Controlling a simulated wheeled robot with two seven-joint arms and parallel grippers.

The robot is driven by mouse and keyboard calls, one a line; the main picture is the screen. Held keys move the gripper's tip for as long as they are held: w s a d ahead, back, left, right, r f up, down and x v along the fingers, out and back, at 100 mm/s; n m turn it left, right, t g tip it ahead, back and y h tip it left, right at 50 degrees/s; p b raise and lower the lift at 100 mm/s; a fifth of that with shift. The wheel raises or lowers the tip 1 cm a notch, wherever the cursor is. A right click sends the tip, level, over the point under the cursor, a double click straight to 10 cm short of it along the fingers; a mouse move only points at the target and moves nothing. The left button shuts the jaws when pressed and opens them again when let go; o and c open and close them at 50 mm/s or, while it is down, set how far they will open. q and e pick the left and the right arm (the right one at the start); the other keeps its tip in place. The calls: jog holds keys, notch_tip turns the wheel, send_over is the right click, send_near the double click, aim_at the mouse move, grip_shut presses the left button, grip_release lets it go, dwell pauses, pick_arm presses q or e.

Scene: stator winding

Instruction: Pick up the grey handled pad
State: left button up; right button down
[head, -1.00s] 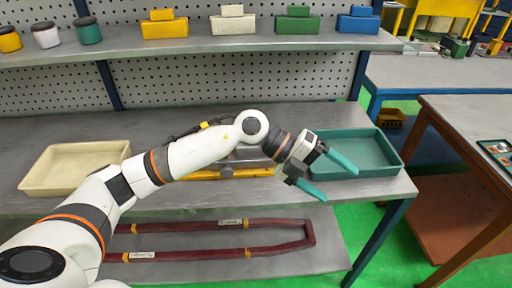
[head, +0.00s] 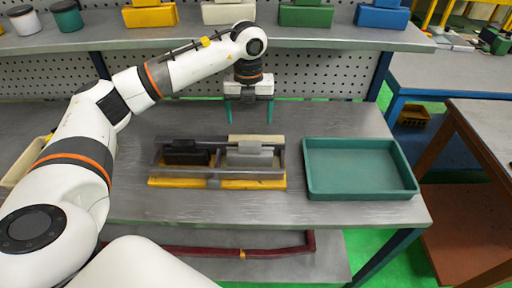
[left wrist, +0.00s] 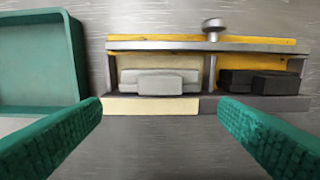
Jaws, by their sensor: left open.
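The grey handled pad (head: 250,155) sits in the right compartment of a metal-framed fixture (head: 214,182) on the table. In the left wrist view the pad (left wrist: 160,83) lies flat inside the frame, its handle facing the camera. My left gripper (head: 249,113) is open and empty, pointing down above the back of the table, behind the fixture. In the left wrist view its green fingers (left wrist: 160,108) are spread wide, one towards each side of the pad, and apart from it. My right gripper is not in view.
A black handled pad (head: 186,153) fills the fixture's other compartment. A green tray (head: 360,192) stands right of the fixture, and a cream tray (head: 12,172) is partly hidden at left.

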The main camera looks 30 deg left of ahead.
aim_at(250, 143)
pick_arm(q)
jog(key=f, duration=0.2)
jog(key=s+f+p, duration=0.1)
jog(key=shift+f, duration=0.4)
jog(key=shift+w+f, duration=0.1)
jog(key=shift+f, duration=0.25)
jog(key=shift+w+f, duration=0.15)
jog(key=shift+f, duration=0.1)
notch_tip(250, 143, down, 2)
jog(key=shift+d+f+p, duration=0.1)
jog(key=shift+f+p, duration=0.05)
jog(key=shift+p, duration=0.75)
notch_tip(250, 143, down, 2)
jog(key=shift+f, duration=0.25)
jog(key=shift+w, duration=0.1)
jog(key=shift+c, duration=1.1)
jog(key=c, duration=1.6)
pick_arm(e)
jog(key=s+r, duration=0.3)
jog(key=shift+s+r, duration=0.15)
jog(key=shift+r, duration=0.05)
